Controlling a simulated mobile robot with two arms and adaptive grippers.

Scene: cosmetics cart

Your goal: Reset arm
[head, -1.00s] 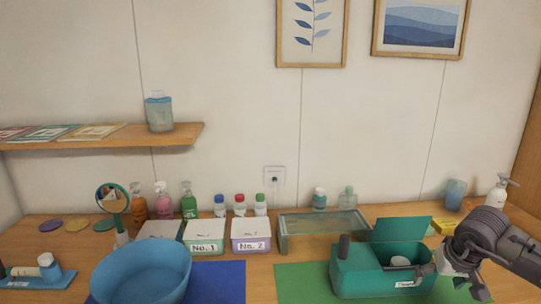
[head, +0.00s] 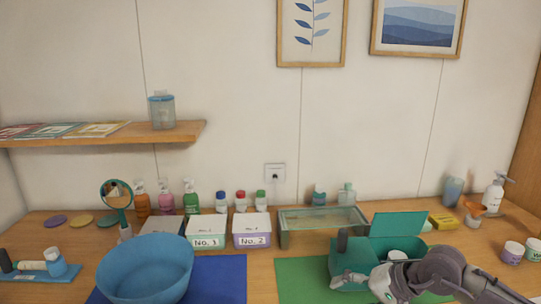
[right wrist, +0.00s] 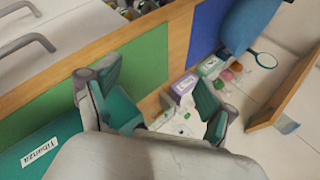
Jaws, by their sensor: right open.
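My right arm comes in from the right in the head view, across the front of an open teal box (head: 350,262) on a green mat (head: 294,281). My right gripper (head: 343,279) is in front of the box, partly blurred into its color. In the right wrist view my right gripper (right wrist: 165,108) has its two teal-padded fingers spread, with nothing between them. The labelled teal box (right wrist: 35,152) shows beside it at lower left. Part of the box front is hidden by my arm in the head view. My left gripper is not in view.
White boxes No. 1 (head: 206,241) and No. 2 (head: 251,239) and a glass tray (head: 283,240) stand behind. Small cups (head: 513,252) stand at right. A wall shelf (head: 150,132) is at upper left.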

